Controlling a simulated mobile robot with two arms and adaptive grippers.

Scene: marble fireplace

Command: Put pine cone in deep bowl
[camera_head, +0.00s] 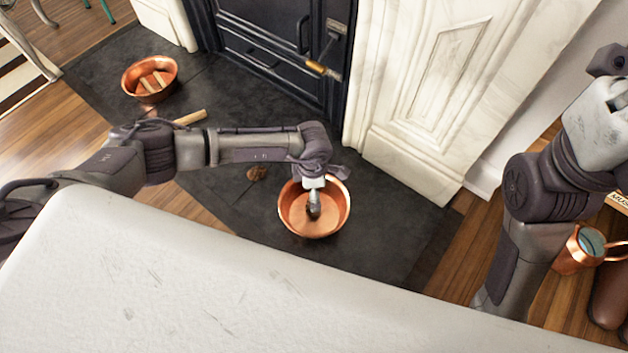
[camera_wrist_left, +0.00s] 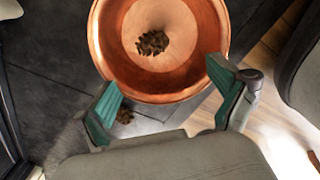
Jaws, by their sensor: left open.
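The deep bowl (camera_head: 335,222) is a round copper bowl on the dark hearth slab, at the middle of the head view. It also fills the upper middle of the left wrist view (camera_wrist_left: 216,30). A brown pine cone (camera_wrist_left: 152,42) lies inside it, on the bowl's floor. My left gripper (camera_head: 314,208) points down over the bowl; in the left wrist view its green fingers (camera_wrist_left: 161,75) are spread, with nothing between them. My right gripper is out of view.
Another copper bowl (camera_head: 128,85) with wooden pieces stands at the slab's far left. A wooden stick (camera_head: 190,117) lies near my left arm. The black stove door (camera_head: 270,40) and white marble surround (camera_head: 430,90) stand behind. A copper mug (camera_head: 570,255) is at right.

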